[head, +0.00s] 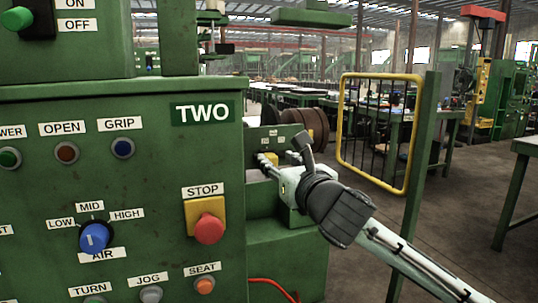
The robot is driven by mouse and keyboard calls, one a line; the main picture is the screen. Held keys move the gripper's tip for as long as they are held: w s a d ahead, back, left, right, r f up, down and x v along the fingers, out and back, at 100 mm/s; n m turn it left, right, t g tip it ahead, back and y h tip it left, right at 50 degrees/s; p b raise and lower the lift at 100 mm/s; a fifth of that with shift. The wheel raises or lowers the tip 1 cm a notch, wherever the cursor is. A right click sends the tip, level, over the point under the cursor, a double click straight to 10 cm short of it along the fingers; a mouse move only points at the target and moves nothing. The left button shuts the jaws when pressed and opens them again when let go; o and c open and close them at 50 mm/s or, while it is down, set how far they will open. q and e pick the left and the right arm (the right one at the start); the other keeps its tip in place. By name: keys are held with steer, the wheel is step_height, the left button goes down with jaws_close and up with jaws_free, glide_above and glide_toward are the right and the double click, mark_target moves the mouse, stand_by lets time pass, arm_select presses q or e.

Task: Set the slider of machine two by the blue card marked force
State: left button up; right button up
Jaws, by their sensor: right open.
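Machine two is the green cabinet (150,180) with a "TWO" sign (203,112), filling the left of the head view. My right gripper (266,163) reaches in from the right to a recess beside the cabinet's right edge. It is open, with its fingertips by a small yellow block (272,158). I cannot tell whether they touch it, or whether the block is the slider's knob. Small pale labels (283,131) sit on the green panel behind. No blue card marked force shows. My left gripper is not in view.
The cabinet front carries a red stop button (209,229) on a yellow box and a blue AIR knob (94,237). A yellow-framed mesh guard (344,130) on a green post (421,150) stands right of my right gripper.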

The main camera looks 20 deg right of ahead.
mark_target(274, 157)
steer(key=w, duration=0.5)
steer(key=shift+a, duration=0.1)
jaws_close()
